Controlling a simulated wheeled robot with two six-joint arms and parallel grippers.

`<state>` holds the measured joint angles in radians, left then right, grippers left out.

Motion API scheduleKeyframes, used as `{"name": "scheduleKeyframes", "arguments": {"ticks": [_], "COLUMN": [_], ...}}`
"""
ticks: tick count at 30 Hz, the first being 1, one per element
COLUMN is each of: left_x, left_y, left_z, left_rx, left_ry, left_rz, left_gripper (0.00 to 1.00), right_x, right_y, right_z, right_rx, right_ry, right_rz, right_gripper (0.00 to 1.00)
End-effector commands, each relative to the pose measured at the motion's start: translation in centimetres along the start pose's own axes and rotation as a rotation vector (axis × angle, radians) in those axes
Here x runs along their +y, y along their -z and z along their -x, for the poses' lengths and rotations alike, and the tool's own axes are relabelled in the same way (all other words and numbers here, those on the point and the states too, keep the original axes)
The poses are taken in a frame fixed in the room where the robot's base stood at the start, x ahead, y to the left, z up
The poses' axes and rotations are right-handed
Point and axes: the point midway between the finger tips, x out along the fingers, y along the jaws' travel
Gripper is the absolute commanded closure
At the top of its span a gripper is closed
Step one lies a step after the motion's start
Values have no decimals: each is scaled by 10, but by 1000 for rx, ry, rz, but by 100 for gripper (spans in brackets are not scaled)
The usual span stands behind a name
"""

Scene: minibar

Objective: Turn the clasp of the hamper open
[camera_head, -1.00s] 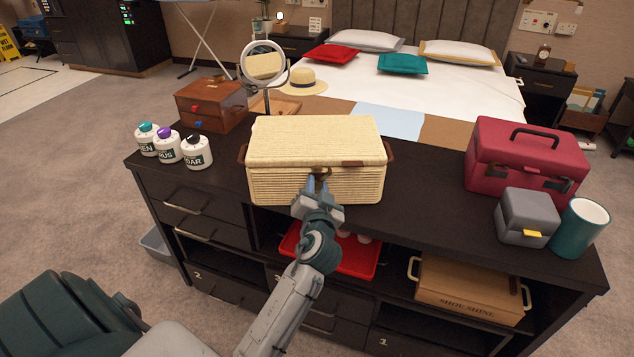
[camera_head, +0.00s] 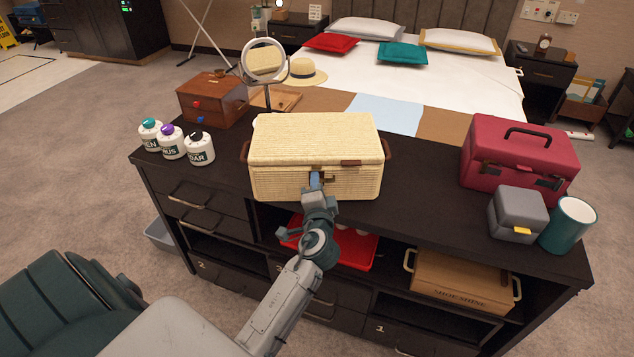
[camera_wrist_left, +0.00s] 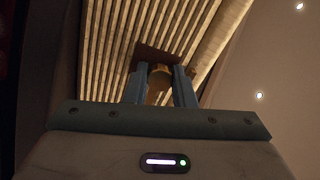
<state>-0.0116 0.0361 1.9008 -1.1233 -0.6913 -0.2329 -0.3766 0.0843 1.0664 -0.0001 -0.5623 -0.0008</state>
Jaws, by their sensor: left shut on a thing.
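The cream wicker hamper (camera_head: 290,179) stands closed on the dark cabinet top, its lid down. Its brass clasp (camera_wrist_left: 160,76) sits on a brown plate at the front. My left gripper (camera_head: 316,181) reaches up to the front of the hamper and hides most of the clasp in the head view. In the left wrist view, the two blue fingers (camera_wrist_left: 160,88) stand on either side of the clasp and are shut on it. The wrist view looks tilted against the ribbed front. My right gripper is not in view.
A red case (camera_head: 520,165), a grey box (camera_head: 517,214) and a teal cup (camera_head: 568,224) stand to the right. Several white bottles (camera_head: 172,142), a wooden drawer box (camera_head: 212,101) and a round mirror (camera_head: 263,62) stand to the left and behind. A red tray (camera_head: 345,252) is on the shelf below.

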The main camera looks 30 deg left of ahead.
Motion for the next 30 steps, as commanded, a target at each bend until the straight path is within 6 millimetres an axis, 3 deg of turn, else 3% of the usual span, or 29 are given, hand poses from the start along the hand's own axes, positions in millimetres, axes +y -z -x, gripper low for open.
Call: {"name": "scheduleKeyframes", "arguments": {"ticks": [17,18,21,30], "left_x": [0,0,0,0], "left_y": [0,0,0,0], "left_z": [0,0,0,0], "left_rx": [0,0,0,0], "left_ry": [0,0,0,1], "left_rz": [-36,-36,-35,-29], "left_gripper": [100,75,56,55], "right_x": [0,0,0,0], "right_y": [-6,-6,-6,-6], "right_z": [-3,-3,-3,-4], "right_rx": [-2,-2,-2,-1], "right_ry": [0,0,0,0], "right_rz": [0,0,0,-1], "right_gripper": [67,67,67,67]}}
